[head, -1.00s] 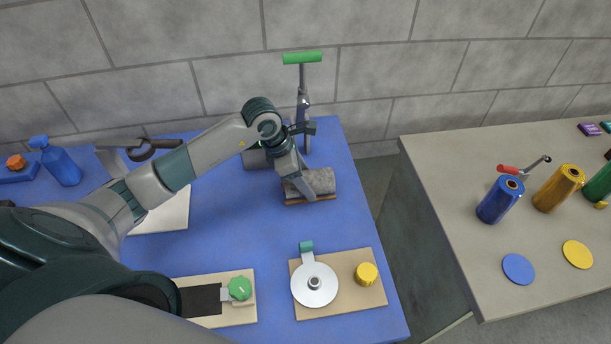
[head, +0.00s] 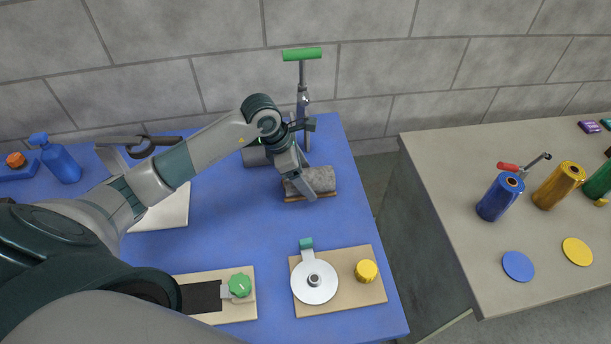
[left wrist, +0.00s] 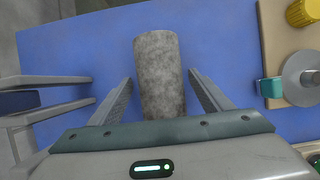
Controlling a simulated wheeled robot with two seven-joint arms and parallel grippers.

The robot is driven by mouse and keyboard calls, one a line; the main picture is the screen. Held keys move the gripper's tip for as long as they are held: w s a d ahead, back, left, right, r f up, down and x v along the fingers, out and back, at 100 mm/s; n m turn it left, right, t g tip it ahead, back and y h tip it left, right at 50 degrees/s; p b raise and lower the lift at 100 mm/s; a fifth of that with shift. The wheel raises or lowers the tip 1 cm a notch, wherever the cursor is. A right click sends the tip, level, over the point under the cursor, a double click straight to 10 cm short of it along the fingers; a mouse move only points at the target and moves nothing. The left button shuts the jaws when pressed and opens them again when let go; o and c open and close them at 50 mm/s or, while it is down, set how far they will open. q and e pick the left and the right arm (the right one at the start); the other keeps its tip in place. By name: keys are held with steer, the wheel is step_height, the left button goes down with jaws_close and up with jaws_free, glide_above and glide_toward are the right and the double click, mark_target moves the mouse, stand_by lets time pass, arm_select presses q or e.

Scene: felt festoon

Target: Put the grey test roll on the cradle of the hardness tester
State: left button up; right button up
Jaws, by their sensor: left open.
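The grey test roll (head: 322,182), mottled, lies on its side on a thin brown base near the right part of the blue table. It also shows in the left wrist view (left wrist: 160,72), between the two fingers. My left gripper (head: 306,190) is open around the roll, with a visible gap beside each finger in the wrist view (left wrist: 160,92). In the head view, one finger hides part of the roll. The hardness tester, with a green bar handle (head: 302,54) and upright post, stands behind the gripper. My arm hides its lower part and cradle. My right gripper is not in view.
A board with a pale disc (head: 315,282) and yellow knob (head: 366,271) lies in front of the roll. A board with a green knob (head: 240,285) is left of it. A blue bottle (head: 61,162) stands far left. A gap separates the grey table (head: 440,190).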

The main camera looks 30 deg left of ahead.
arm_select(q)
steer(key=b+v, duration=0.3)
steer(key=v, duration=0.8)
steer(key=shift+s+a+r, duration=0.15)
steer(key=shift+r, duration=0.25)
stand_by(0.6)
steer(key=shift+c, duration=0.6)
